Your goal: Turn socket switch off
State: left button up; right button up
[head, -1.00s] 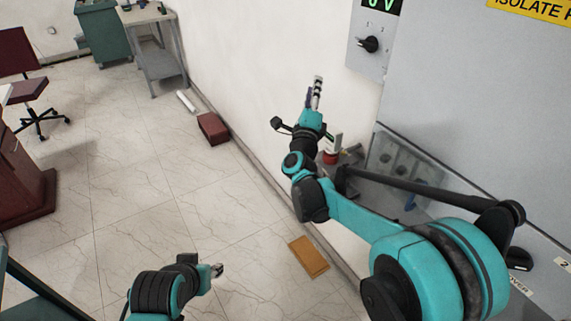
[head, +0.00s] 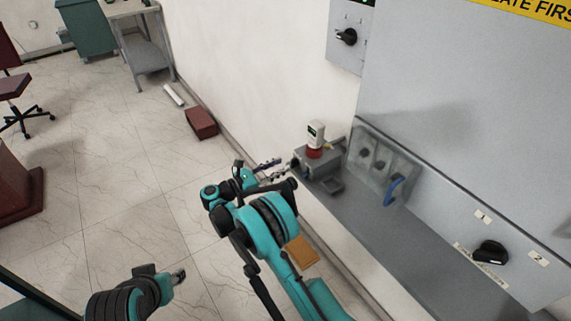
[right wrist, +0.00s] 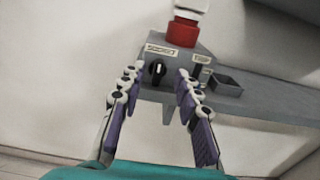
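The socket switch is a black rotary knob (right wrist: 157,71) with a pale pointer mark, roughly upright, below a label that seems to read SOCKET (right wrist: 162,50). It sits on the front of a small grey box (right wrist: 190,47), also seen in the head view (head: 321,166). My right gripper (head: 269,170) points at the box's front. In the right wrist view its two purple-padded fingers (right wrist: 158,76) are open, with the knob showing between their tips; contact cannot be told. My left gripper (head: 179,277) is low over the floor, away from the box; its finger opening is unclear.
A red-based, white-topped device (head: 315,140) stands on the box. The box is on a grey bench (head: 400,240) by the wall, beside a panel with a blue handle (head: 393,190) and a black knob (head: 490,253). A wall-mounted switch unit (head: 350,37) hangs above.

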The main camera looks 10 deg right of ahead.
aim_at(291, 161)
jog(key=x, duration=0.4)
jog(key=shift+b, duration=0.35)
grip_shut()
